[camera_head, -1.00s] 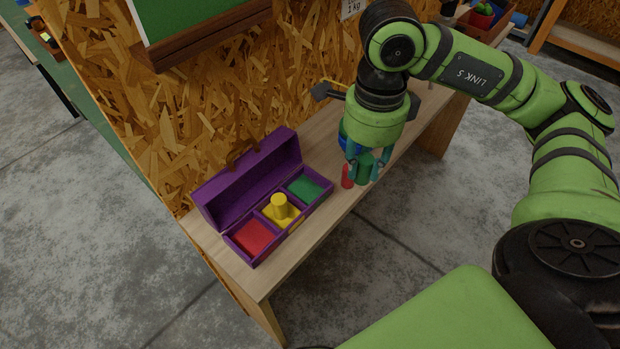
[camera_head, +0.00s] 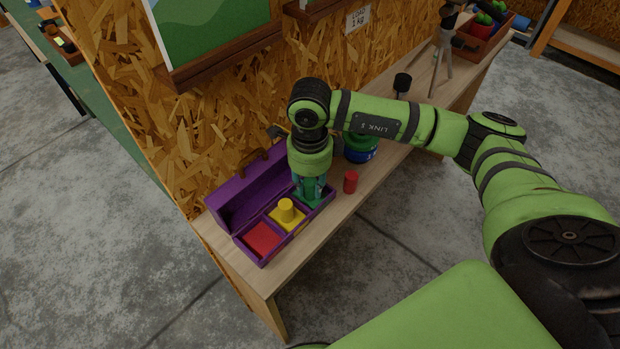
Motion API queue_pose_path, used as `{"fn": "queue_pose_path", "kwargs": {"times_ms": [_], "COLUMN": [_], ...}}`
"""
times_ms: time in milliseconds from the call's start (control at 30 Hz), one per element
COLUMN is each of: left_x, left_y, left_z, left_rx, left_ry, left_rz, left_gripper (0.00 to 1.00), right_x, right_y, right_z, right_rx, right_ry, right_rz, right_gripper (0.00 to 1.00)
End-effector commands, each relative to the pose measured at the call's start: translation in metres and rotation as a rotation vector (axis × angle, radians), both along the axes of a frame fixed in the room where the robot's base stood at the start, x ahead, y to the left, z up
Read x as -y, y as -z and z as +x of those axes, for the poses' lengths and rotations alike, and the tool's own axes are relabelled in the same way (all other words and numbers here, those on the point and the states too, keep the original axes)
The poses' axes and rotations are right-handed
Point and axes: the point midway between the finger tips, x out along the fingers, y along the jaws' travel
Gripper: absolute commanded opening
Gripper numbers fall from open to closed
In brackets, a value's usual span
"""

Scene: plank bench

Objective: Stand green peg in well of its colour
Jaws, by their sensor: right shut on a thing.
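A purple box (camera_head: 270,254) with its lid open lies on the bench and has three coloured wells. The red well (camera_head: 262,238) is empty. A yellow peg (camera_head: 286,208) stands in the yellow well (camera_head: 291,222). The green well (camera_head: 319,198) is at the far right end, partly hidden by my gripper. My right gripper (camera_head: 309,192) points down over the green well, shut on the green peg (camera_head: 312,190). I cannot tell whether the peg touches the well floor. A red peg (camera_head: 350,182) stands on the bench right of the box. My left gripper is not in view.
A blue and green round object (camera_head: 361,152) stands behind the red peg. A black-topped item (camera_head: 402,86), a small tripod (camera_head: 444,52) and a wooden crate (camera_head: 482,46) are farther along the bench (camera_head: 385,178). A chipboard wall backs the bench.

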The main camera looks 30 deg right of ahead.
Motion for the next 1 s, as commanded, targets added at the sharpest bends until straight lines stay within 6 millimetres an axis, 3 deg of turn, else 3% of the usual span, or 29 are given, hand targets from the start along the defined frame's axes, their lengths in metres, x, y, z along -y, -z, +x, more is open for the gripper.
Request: {"fn": "queue_pose_path", "kwargs": {"times_ms": [367,400,767,867,1000], "left_x": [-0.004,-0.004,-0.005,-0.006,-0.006], "left_y": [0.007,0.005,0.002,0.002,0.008], "left_z": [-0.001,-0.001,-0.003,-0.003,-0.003], "left_rx": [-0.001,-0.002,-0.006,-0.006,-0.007], "left_ry": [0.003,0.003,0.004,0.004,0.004], "left_rz": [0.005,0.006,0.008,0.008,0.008], "left_gripper": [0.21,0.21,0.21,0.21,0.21], "right_x": [0.000,0.000,0.000,0.000,0.000], "right_y": [0.005,0.003,0.001,-0.006,-0.031], "right_z": [0.000,0.000,0.000,0.001,0.001], "right_rx": [0.001,0.001,0.001,0.004,0.007], "right_ry": [0.000,0.000,0.000,0.000,-0.001], "right_rz": [0.000,0.000,0.001,0.001,0.001], "right_gripper": [0.05,0.38,0.38,0.38,0.38]}}
